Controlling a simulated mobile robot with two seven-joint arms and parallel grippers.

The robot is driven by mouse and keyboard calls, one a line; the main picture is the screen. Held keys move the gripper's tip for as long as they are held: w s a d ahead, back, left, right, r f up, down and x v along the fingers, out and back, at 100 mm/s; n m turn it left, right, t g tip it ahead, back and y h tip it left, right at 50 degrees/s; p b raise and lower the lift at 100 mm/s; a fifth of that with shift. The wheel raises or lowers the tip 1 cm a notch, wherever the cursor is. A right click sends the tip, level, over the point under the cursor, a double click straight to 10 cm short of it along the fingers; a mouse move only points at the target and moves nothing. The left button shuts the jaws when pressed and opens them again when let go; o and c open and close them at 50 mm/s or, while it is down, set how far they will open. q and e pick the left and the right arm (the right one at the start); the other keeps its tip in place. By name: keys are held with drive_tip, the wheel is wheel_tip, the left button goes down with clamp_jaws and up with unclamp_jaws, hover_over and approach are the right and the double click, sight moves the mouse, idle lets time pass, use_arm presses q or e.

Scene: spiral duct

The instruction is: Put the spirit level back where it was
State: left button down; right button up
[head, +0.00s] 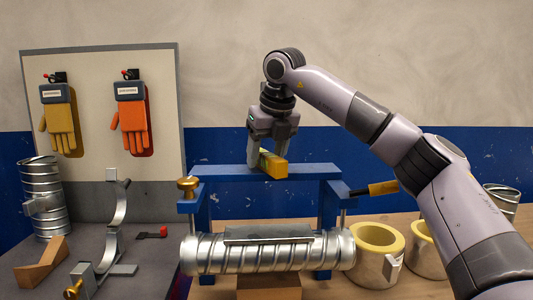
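A yellow block-shaped bar, which looks like the spirit level (273,164), is seen nearly end-on at the blue crossbar (215,171) of a blue frame. My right gripper (269,152) points down with its fingers on either side of the bar and appears shut on it. I cannot tell whether the bar rests on the crossbar or hangs just above it. The silver spiral duct (210,256) lies across in front of the frame, with a flat grey strip (268,233) along its top. My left gripper is out of view.
A brass knob (188,184) and a yellow-handled tool (383,188) sit at the frame's sides. Yellow-rimmed collars (378,236) stand at right. At left are a standing duct (43,195), a curved metal bracket (116,215), a wooden wedge (41,262) and a glove board (95,75).

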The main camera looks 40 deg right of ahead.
drive_tip(key=p+v, duration=0.1)
drive_tip(key=v, duration=1.1)
drive_tip(key=shift+r, duration=0.2)
drive_tip(key=shift+a, duration=0.1)
idle(0.3)
